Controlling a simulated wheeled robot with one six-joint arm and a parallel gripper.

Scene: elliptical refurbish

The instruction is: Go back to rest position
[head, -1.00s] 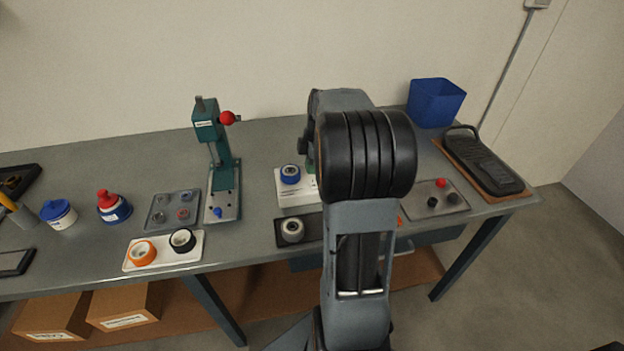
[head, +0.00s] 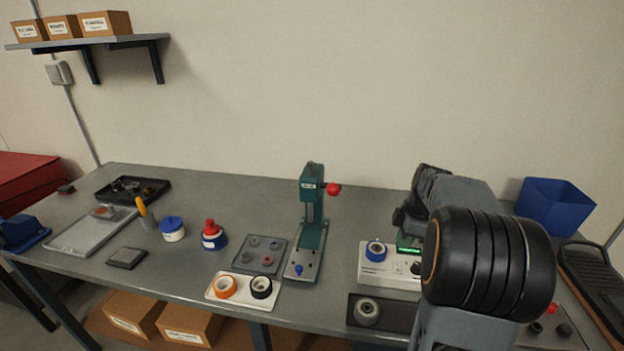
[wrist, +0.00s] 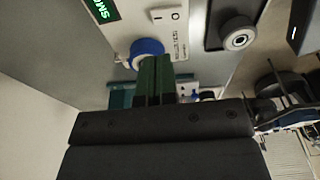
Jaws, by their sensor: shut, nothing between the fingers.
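My gripper (wrist: 155,80) shows in the wrist view with its two green fingers together and nothing between them. Its fingertips appear close to the blue-ringed part (wrist: 147,47) on the white device; I cannot tell whether they touch. In the head view my arm stands at the right and hides most of the gripper. The white device (head: 372,275) there has a green display and carries the blue-ringed part (head: 376,250) on its left.
A grey wheel-like part (head: 366,311) sits on a dark tray in front of the device. A green press (head: 312,205) with a red knob stands left of it. A blue bin (head: 555,206) is at the back right. Bare bench (head: 215,188) lies at the back left.

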